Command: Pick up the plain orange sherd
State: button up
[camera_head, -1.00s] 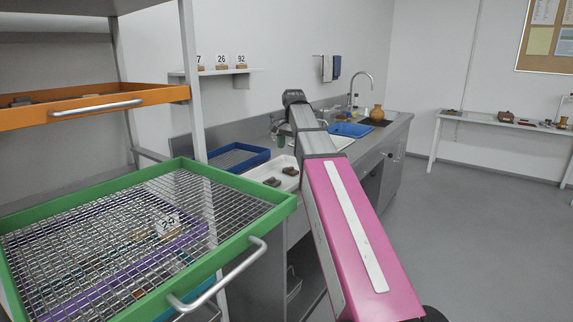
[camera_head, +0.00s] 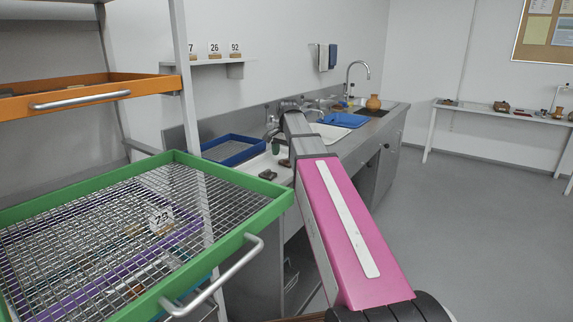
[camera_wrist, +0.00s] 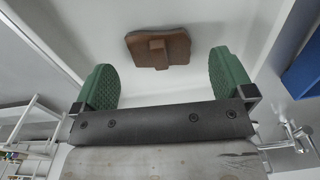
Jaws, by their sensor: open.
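A reddish-brown sherd (camera_wrist: 158,47) with a raised block on it lies on a white surface in the wrist view. I cannot tell if it is the plain orange sherd. My gripper (camera_wrist: 160,82) is open, with its green fingers apart on either side and the sherd beyond their tips, not touched. In the head view the gripper's green finger (camera_head: 276,146) hangs over the white tray (camera_head: 252,168) on the counter. Two dark brownish sherds lie in that tray, one at the left (camera_head: 268,174) and one beside my arm (camera_head: 285,163).
A blue tray (camera_head: 262,146) stands behind the white tray. A green-framed mesh drawer (camera_head: 283,200) sticks out at the left, below an orange drawer (camera_head: 150,84).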

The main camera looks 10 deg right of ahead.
notch_tip(320, 180, down, 2)
jog(key=shift+f, duration=0.25)
jog(key=c, duration=1)
jog(key=shift+r, duration=0.15)
jog(key=shift+c, duration=0.2)
